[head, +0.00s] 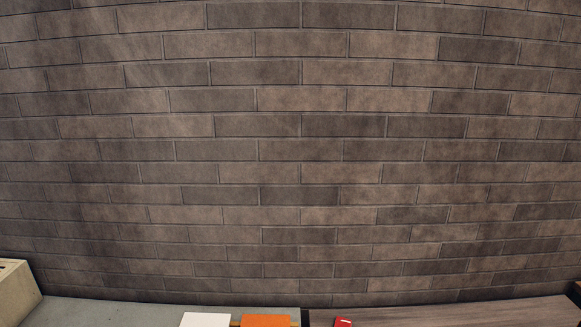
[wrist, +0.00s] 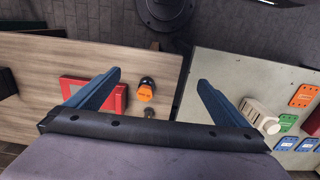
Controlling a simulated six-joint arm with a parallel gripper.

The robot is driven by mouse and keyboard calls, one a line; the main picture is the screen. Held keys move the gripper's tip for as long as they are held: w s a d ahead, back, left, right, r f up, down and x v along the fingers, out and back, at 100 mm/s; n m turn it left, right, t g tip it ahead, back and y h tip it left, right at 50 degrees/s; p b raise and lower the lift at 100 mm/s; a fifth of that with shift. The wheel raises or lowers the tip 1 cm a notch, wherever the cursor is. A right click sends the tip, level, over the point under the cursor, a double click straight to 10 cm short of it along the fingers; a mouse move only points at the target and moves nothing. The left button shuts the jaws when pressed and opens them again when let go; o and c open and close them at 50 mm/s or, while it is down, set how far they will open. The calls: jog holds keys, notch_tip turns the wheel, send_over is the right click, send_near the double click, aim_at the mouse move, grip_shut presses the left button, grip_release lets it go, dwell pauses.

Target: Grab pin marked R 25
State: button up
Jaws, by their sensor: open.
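My gripper (wrist: 158,77) is in the wrist view, its two blue fingers spread apart with nothing held between them. Below and between the fingers, a small orange piece (wrist: 145,94) with dark marks and a black top lies over the wooden surface. Its marks are too small to read, so I cannot tell whether it is the pin marked R 25. A small metallic piece (wrist: 150,113) shows just beside it, partly hidden by my gripper body. The head view does not show my gripper.
A red tray (wrist: 73,86) lies behind the left finger on the wooden bench (wrist: 35,75). Across a dark gap, a grey bench (wrist: 225,68) holds a beige block (wrist: 259,115) and orange, green and blue plates. In the head view, a brick wall (head: 290,150) fills most of the picture.

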jog(key=shift+c, duration=0.6)
jog(key=c, duration=1)
jog(key=w+a+f+m+t+b, duration=0.1)
jog(key=w+f+m+t+b, duration=0.35)
jog(key=w+m+b, duration=0.6)
jog(key=w+a+f+m+t+b, duration=0.1)
jog(key=w+f+m+t+b, duration=0.2)
jog(key=w+m+t+b, duration=0.75)
jog(key=w+d+f+m+g+h+b, duration=0.1)
jog(key=w+d+m+h+b, duration=0.1)
jog(key=m, duration=0.5)
jog(key=w+d+m+g+h+b, duration=0.1)
jog(key=w+d+m+h+b, duration=0.2)
jog(key=w+d+m+b, duration=0.2)
jog(key=w+d+f+m+g+h+b, duration=0.1)
jog(key=w+d+m+h+b, duration=0.1)
jog(key=w+d+m+b, duration=0.2)
jog(key=shift+w+d+f+m+b, duration=0.15)
jog(key=shift+d+m+b, duration=0.35)
jog(key=shift+d+m, duration=0.6)
jog(key=shift+d+f+m+b, duration=0.2)
jog(key=shift+d+m+b, duration=0.3)
jog(key=shift+d+m, duration=0.6)
jog(key=shift+m+h, duration=0.4)
jog(key=shift+m, duration=0.3)
jog(key=shift+f+b, duration=0.7)
jog(key=shift+f, duration=1.05)
